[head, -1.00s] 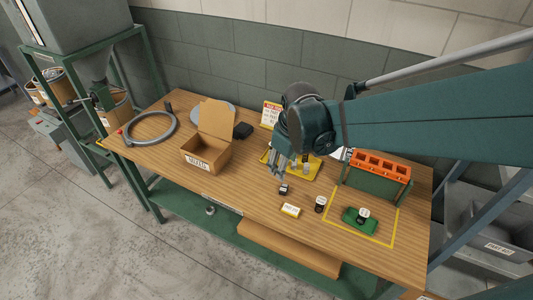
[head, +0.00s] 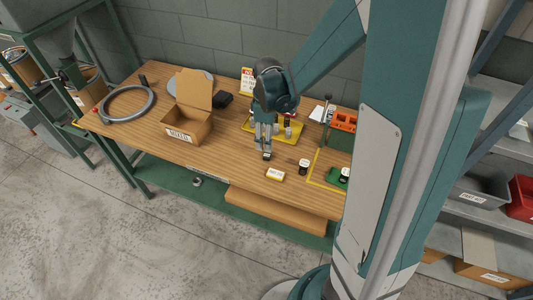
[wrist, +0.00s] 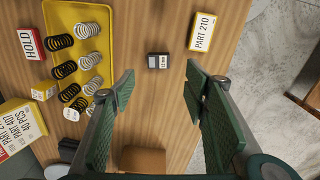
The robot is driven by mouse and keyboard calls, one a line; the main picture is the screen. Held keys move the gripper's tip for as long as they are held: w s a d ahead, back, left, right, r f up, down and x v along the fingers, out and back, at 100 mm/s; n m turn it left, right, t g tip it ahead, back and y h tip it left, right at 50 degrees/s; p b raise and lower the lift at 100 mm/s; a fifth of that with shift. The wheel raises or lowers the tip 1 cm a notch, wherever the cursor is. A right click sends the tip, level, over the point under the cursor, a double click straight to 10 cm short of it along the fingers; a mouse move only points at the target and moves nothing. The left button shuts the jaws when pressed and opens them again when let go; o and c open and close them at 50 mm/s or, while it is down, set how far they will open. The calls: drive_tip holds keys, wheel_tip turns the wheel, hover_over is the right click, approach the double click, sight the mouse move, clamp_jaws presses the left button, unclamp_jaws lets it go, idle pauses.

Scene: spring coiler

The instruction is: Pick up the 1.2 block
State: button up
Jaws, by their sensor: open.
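The 1.2 block is a small dark block (wrist: 157,61) with a pale label, too small to read for certain. It lies on the bare wooden bench between the yellow tray and the PART 210 card. In the head view the block (head: 267,155) shows just below my gripper (head: 265,143). In the wrist view my gripper (wrist: 160,80) is open and empty, its two green-padded fingers wide apart. The block appears between and slightly beyond the fingertips, touching neither.
A yellow tray (wrist: 91,14) of black and pale springs is left of the block, by a HOLD card (wrist: 29,43). The PART 210 card (wrist: 203,33) is to the right. A cardboard box (head: 184,127) and a ring (head: 126,103) are farther left on the bench.

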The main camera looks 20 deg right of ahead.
sight(267, 155)
drive_tip(key=shift+w+d+f, duration=0.15)
drive_tip(key=shift+f, duration=0.5)
drive_tip(key=shift+f, duration=1.3)
drive_tip(key=shift+f, duration=0.1)
drive_tip(key=shift+f, duration=2.5)
drive_tip(key=shift+c, duration=0.2)
drive_tip(key=c, duration=1)
